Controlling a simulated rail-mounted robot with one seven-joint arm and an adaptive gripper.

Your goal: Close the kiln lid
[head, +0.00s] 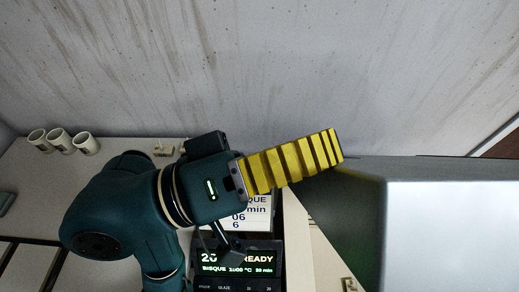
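A large grey metal body (450,235), which looks like the kiln or its lid, fills the lower right of the head view. Its front and lower parts run out of the picture, so I cannot tell how far the lid is open. My gripper (334,146) has yellow ribbed fingers and points right, with its tips just up and left of the grey body's near corner. The fingers overlap from this side, so their opening is hidden. Nothing shows held in them. I cannot tell whether they touch the grey body.
A lit control panel (238,258) reading READY and BISQUE stands below my gripper. A white printed card (258,213) is partly hidden behind the gripper. Several white cups (60,140) stand on the pale bench (25,180) at left. A stained grey wall (250,65) lies behind.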

